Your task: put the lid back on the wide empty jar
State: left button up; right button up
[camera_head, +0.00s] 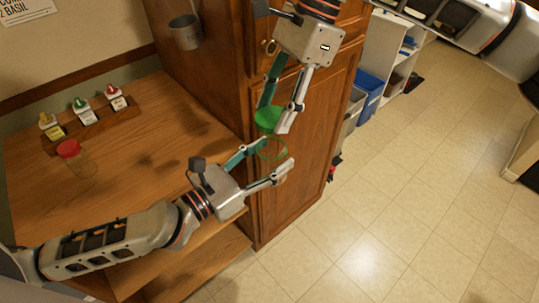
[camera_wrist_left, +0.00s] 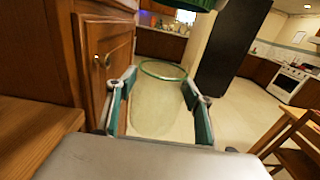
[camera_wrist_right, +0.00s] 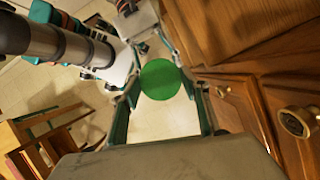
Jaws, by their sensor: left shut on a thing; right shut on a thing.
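My left gripper (camera_head: 266,161) is shut on a wide, clear, empty jar (camera_wrist_left: 155,108) with a green rim (camera_head: 272,150). The jar is held in the air with its open top up, beyond the counter's edge. My right gripper (camera_head: 274,117) is shut on a green lid (camera_head: 267,120). The lid is above the jar and apart from it, with a gap between lid and rim. In the right wrist view the lid (camera_wrist_right: 160,79) shows as a round green disc between the fingers. In the left wrist view only a bit of the lid (camera_wrist_left: 193,4) shows at the top edge.
A clear jar with a red lid (camera_head: 69,149) stands on the wooden counter (camera_head: 150,140). A rack (camera_head: 87,125) with three small bottles is behind it. A cup (camera_head: 186,32) hangs on the cabinet side. A wooden cabinet door (camera_head: 315,140) is close behind both grippers. Open floor lies right.

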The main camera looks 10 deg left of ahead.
aim_at(271, 160)
jog(key=shift+f, duration=1.9)
jog(key=shift+f, duration=0.8)
jog(key=shift+f, duration=0.55)
